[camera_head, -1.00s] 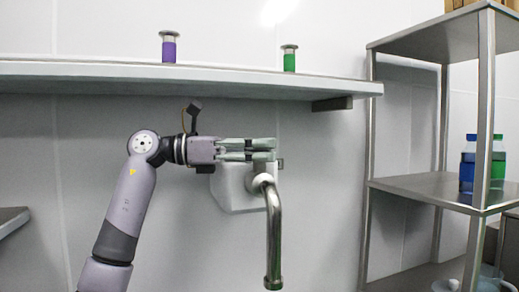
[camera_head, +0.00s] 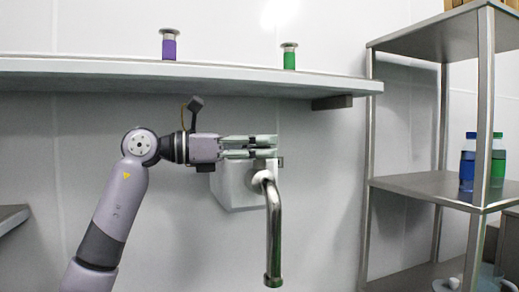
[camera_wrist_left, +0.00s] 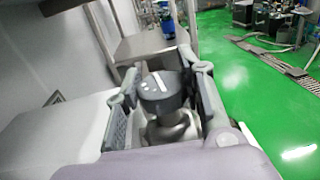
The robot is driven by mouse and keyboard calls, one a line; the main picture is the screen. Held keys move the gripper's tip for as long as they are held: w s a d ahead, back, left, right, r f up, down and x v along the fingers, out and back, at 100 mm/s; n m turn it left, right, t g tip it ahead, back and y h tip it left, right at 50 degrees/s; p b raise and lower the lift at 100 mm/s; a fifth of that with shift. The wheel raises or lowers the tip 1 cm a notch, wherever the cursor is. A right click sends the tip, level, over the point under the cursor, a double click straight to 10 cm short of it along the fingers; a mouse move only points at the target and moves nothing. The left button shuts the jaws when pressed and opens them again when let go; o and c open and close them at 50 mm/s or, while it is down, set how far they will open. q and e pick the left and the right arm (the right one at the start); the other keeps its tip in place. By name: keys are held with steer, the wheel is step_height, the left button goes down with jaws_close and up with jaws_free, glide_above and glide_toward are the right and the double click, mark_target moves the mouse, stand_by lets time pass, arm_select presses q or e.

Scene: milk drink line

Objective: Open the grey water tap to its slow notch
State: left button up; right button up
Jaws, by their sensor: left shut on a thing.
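The water tap has a grey metal spout (camera_head: 273,235) that hangs down in front of a white wall box (camera_head: 235,188). In the left wrist view its dark grey round knob (camera_wrist_left: 160,92), with a white line mark on top, sits between the two fingers. My left gripper (camera_head: 268,147) reaches in from the left, level, at the top of the tap, and is shut on the knob. In the head view the fingers hide most of the knob. The notch markings cannot be made out. My right gripper is not in view.
A wall shelf (camera_head: 200,76) runs above the arm, with a purple container (camera_head: 169,48) and a green container (camera_head: 289,60) on it. A steel rack (camera_head: 430,188) with blue and green bottles stands to the right. The space between tap and rack is clear.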

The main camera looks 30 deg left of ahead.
arm_select(q)
steer(key=shift+n+t+y, duration=1.8)
steer(key=shift+n+y, duration=0.1)
steer(key=shift+y, duration=0.5)
steer(key=o, duration=1.2)
steer(key=shift+c, duration=0.2)
steer(key=v, duration=1.2)
steer(key=shift+s+d, duration=0.1)
steer(key=shift+f, duration=0.1)
